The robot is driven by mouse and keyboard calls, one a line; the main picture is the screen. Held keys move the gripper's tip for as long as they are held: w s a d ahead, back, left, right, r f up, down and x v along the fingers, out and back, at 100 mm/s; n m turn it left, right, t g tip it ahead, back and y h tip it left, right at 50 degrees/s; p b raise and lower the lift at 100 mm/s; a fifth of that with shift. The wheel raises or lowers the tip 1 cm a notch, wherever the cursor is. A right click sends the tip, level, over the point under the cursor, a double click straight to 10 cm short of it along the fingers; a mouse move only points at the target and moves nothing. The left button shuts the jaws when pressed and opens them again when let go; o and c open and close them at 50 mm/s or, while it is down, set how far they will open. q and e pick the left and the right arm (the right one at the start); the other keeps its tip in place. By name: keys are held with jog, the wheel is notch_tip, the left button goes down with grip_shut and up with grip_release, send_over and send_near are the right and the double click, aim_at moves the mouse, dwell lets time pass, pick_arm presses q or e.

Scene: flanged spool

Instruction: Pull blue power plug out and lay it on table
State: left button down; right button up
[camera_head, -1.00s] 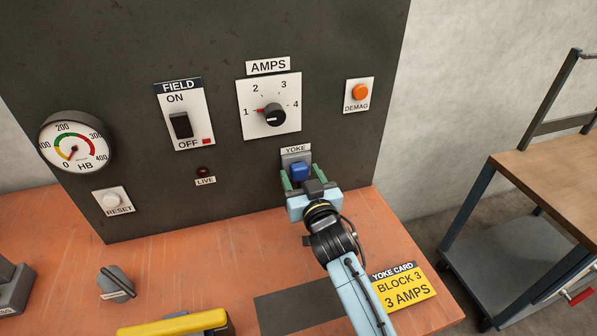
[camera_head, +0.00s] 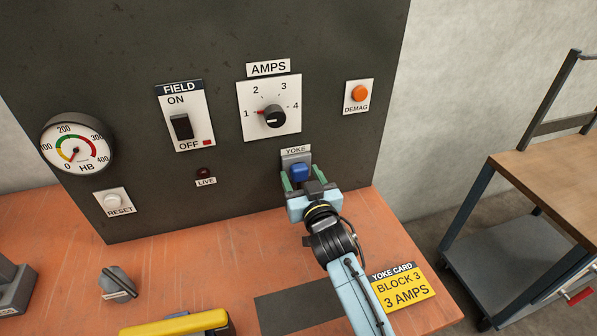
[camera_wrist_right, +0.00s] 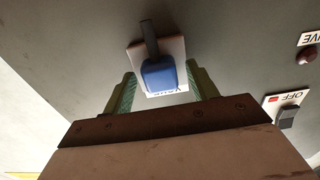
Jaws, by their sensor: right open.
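The blue power plug (camera_head: 300,172) sits in the socket under the YOKE label on the dark panel. In the right wrist view the plug (camera_wrist_right: 160,75) shows against its pale socket plate, with a dark bar across the plate. My right gripper (camera_head: 301,181) is open at the plug, with one green-padded finger on each side. In the right wrist view gaps show between the fingers (camera_wrist_right: 160,92) and the plug, so they do not grip it. My left gripper is not in view. The orange table top (camera_head: 200,250) lies below the panel.
A yellow object (camera_head: 175,322), a grey knobbed block (camera_head: 117,283) and a yellow YOKE CARD (camera_head: 403,288) are on the table. A dark strip (camera_head: 285,305) lies beside my right arm. A wood-topped cart (camera_head: 550,185) stands to the right.

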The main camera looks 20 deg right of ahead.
jog(key=shift+c, duration=0.2)
